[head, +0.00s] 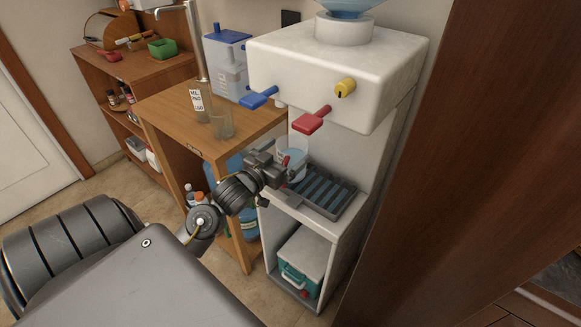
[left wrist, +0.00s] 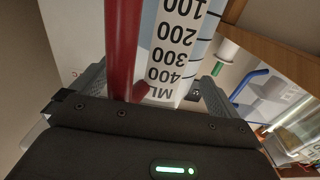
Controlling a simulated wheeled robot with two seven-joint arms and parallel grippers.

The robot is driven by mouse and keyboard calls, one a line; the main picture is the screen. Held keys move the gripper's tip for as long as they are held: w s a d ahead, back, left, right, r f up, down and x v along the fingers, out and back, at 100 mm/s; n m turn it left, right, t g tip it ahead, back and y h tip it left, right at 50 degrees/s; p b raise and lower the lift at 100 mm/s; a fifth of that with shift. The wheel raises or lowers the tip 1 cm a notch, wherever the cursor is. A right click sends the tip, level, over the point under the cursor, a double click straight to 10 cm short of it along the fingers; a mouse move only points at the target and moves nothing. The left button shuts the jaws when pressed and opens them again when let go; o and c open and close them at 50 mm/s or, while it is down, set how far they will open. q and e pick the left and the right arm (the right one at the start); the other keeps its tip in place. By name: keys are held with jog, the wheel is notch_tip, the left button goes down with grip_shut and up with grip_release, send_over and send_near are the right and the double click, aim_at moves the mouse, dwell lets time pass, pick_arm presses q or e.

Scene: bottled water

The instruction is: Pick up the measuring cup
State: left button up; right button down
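The measuring cup (head: 295,153) is clear, with a red handle, and stands at the drip tray of the white water dispenser in the head view. In the left wrist view its white scale with black ML numbers (left wrist: 178,45) fills the upper middle, and its red handle (left wrist: 122,50) runs down beside it. My left gripper (head: 279,163) is at the handle side of the cup. In the left wrist view its ribbed fingers (left wrist: 150,95) are spread wide, with the handle between them, nearer the left finger. The cup's base is partly hidden in the head view. My right gripper is not in view.
The dispenser (head: 320,75) overhangs the cup, with blue, red and yellow taps. The slatted drip tray (head: 327,190) is clear to the right. A wooden table (head: 180,112) with a glass (head: 221,124) and a labelled container (head: 199,104) stands at left. A brown panel (head: 450,150) bounds the right.

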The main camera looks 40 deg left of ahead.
pick_arm(q)
jog(key=c, duration=1.8)
jog(key=shift+r, duration=0.2)
